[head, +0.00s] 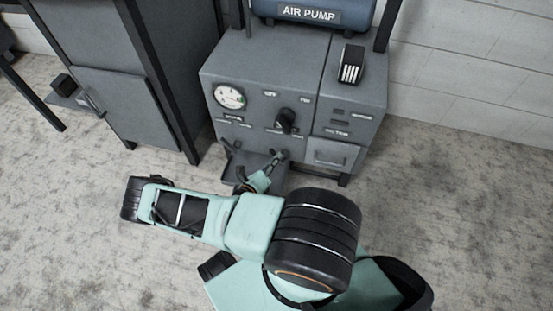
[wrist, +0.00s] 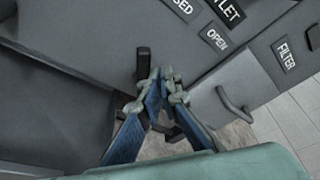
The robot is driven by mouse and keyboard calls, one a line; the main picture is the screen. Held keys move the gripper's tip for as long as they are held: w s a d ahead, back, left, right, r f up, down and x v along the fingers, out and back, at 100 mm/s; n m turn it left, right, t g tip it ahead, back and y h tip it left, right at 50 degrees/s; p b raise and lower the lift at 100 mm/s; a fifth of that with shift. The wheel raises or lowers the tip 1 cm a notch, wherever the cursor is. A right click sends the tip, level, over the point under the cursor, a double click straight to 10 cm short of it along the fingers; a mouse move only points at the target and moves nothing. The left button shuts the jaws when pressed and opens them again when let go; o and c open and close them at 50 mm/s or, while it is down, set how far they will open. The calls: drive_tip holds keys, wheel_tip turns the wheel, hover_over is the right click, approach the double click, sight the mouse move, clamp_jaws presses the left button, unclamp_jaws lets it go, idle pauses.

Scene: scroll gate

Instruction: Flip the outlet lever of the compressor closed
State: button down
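The grey compressor (head: 262,88) stands at the top middle of the head view. In the wrist view, its front shows the OUTLET label (wrist: 226,10) and the OPEN label (wrist: 216,39), with a partly cut-off label ending in "SED" to the left. A black bar, apparently the outlet lever (wrist: 143,62), shows just beyond my left fingertip. Its lower part is hidden by the fingers. My gripper (wrist: 161,76) has its blue fingers converging, tips close together, with nothing clearly held between them. The head view shows my gripper (head: 279,158) low at the compressor's front; contact cannot be told.
A black knob (head: 286,121) and a gauge (head: 229,96) are on the front panel. The filter drawer (head: 333,154) is to the right of my gripper. A dark cabinet (head: 120,100) stands at left. The floor to the right is clear.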

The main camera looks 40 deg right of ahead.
wheel_tip(320, 180, up, 10)
idle(0.5)
idle(0.3)
